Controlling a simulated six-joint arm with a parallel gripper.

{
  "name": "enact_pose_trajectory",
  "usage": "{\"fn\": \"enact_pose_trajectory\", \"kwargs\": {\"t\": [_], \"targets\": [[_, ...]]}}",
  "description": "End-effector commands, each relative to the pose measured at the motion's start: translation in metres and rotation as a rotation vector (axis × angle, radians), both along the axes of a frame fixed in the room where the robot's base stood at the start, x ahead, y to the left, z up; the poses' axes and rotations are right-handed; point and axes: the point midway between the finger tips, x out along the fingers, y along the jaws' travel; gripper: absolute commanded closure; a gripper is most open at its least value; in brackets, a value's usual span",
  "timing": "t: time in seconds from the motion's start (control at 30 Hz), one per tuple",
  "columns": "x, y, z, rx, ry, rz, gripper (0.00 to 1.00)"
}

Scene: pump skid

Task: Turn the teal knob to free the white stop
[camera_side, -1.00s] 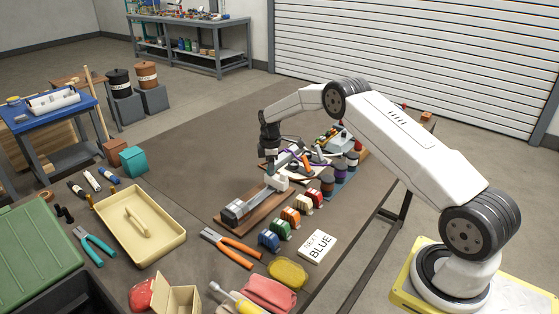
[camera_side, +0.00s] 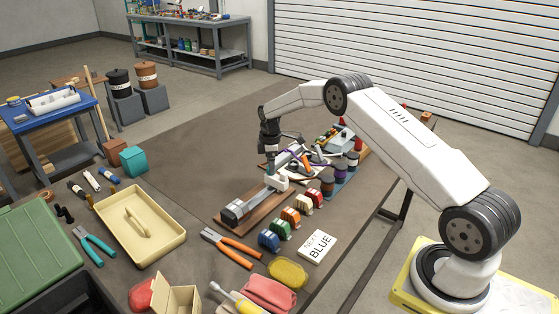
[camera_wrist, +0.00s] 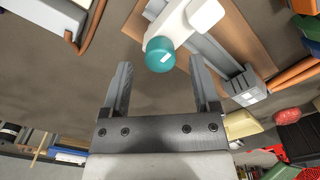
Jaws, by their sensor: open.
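The teal knob (camera_wrist: 160,56) is round with a white mark and sits at the end of a white stop (camera_wrist: 192,20) in the wrist view. In the side view the white stop (camera_side: 277,183) stands across a grey rail (camera_side: 252,197) on a brown board (camera_side: 226,224). My gripper (camera_wrist: 160,62) is open and empty. In the wrist view its two fingers lie left and right of the knob, with gaps on both sides. I cannot tell how far above the knob they are. In the side view my gripper (camera_side: 270,152) hangs just behind the stop, partly hidden.
Coloured blocks (camera_side: 290,216) stand in a row in front of the board. A card reading BLUE (camera_side: 317,246) and orange-handled pliers (camera_side: 232,247) lie nearby. Dark spools (camera_side: 340,165) and other parts crowd the area right of my gripper.

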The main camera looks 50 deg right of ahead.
Motion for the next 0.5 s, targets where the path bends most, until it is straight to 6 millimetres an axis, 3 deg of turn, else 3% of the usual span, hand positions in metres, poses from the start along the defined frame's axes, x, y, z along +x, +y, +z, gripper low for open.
{"fn": "enact_pose_trajectory", "kwargs": {"t": [0.5], "targets": [[0.000, 0.000, 0.060, -0.001, -0.002, 0.001, 0.22]]}}
